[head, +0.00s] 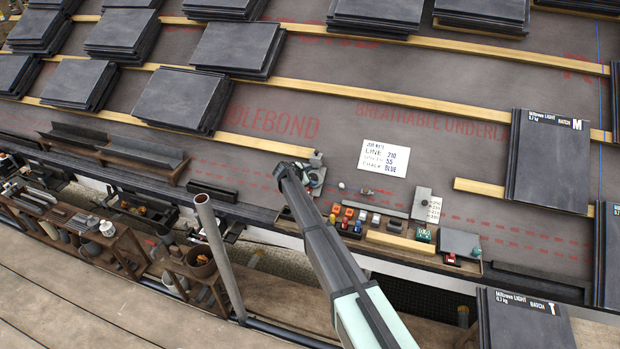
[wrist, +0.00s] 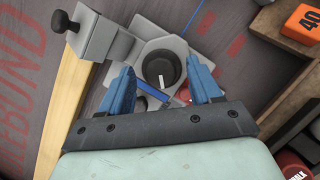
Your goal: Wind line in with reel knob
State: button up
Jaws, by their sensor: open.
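The reel knob (wrist: 161,70) is a round black dial with a pale mark, set on a grey reel body (wrist: 183,50). My gripper (wrist: 161,63) is open, its two blue fingers on either side of the knob with gaps showing. I cannot tell how deep the fingertips reach. A short blue bar (wrist: 154,93) lies just below the knob, between the fingers. A grey clamp block (wrist: 88,38) stands left of the reel, by the wooden batten (wrist: 68,110). In the head view the reel (head: 316,176) is partly hidden behind my arm, and the fingers cannot be made out.
A white job note (head: 384,157) reading line 210 and chalk blue lies on the underlay. A tray (head: 400,252) of coloured blocks is right of my arm. An orange block (wrist: 301,23) marked 40 shows in the wrist view. Slate stacks (head: 180,98) lie on the battens.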

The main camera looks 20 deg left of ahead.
jog(key=shift+w+d+f, duration=0.1)
jog(key=shift+w+f, duration=0.1)
jog(key=c, duration=1)
